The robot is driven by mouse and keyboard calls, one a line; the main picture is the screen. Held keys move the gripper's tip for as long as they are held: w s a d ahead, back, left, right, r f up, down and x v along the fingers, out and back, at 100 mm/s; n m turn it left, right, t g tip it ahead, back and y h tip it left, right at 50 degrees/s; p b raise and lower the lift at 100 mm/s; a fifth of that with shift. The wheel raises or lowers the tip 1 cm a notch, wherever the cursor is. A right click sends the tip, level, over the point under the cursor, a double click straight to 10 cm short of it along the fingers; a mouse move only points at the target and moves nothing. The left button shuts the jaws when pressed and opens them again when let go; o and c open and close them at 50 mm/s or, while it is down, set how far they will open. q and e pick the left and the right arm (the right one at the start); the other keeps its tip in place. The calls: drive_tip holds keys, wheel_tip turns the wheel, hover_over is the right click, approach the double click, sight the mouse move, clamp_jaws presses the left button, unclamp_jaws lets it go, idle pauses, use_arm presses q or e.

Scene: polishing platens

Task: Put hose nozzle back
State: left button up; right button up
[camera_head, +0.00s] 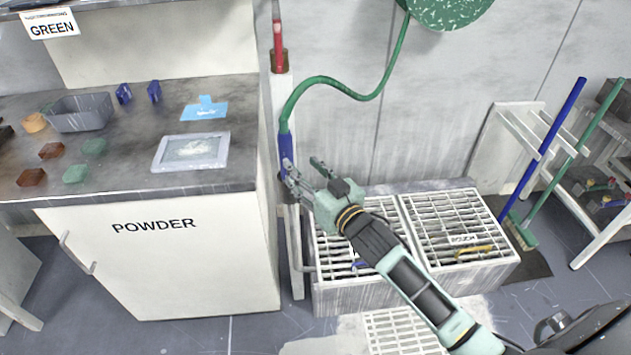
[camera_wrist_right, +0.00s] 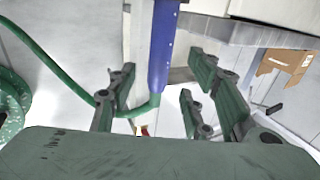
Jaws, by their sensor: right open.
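The hose nozzle (camera_head: 285,145) is blue, with a green hose (camera_head: 330,83) curving up from its top end. It stands roughly upright beside the powder cabinet, close to a white post (camera_head: 294,240). Its lower end is near a dark fitting on the post; I cannot tell whether it is seated there. My right gripper (camera_head: 302,168) is open just right of the nozzle. In the right wrist view the blue nozzle (camera_wrist_right: 162,50) shows between the spread fingers, with no clear contact. My left gripper is not in view.
The white powder cabinet (camera_head: 160,262) stands left, carrying a grey tray (camera_head: 82,112) and small blocks. Grated bins (camera_head: 462,225) stand below and right of my gripper. A blue-handled broom (camera_head: 545,145) leans at the right. A green hose reel (camera_head: 447,10) hangs on the wall.

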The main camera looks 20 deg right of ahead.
drive_tip(key=s, duration=0.3)
drive_tip(key=s+d, duration=0.1)
drive_tip(key=s, duration=0.1)
drive_tip(key=shift+w, duration=0.1)
drive_tip(key=s+d+f+g+h, duration=0.1)
drive_tip(key=s+d+f+g, duration=0.1)
drive_tip(key=f, duration=1)
drive_tip(key=s+d+f+g+h, duration=0.1)
drive_tip(key=s+d+f+g, duration=0.15)
drive_tip(key=f, duration=0.95)
drive_tip(key=s+f+g+h, duration=0.1)
drive_tip(key=s+f+g, duration=0.2)
drive_tip(key=s+f, duration=0.6)
drive_tip(key=s+f+g, duration=0.2)
drive_tip(key=s+f, duration=0.3)
drive_tip(key=f, duration=0.7)
drive_tip(key=s+a+f+g, duration=0.1)
drive_tip(key=s+f, duration=0.4)
drive_tip(key=s, duration=0.5)
drive_tip(key=s+a+f+g, duration=0.1)
drive_tip(key=s+f+g, duration=0.2)
drive_tip(key=s, duration=0.7)
drive_tip(key=s+a+f+g, duration=0.1)
drive_tip(key=s+f+g, duration=0.2)
drive_tip(key=s+f, duration=0.3)
drive_tip(key=s, duration=0.4)
drive_tip(key=shift+a+f, duration=0.3)
drive_tip(key=shift+f, duration=0.05)
drive_tip(key=shift+r, duration=0.1)
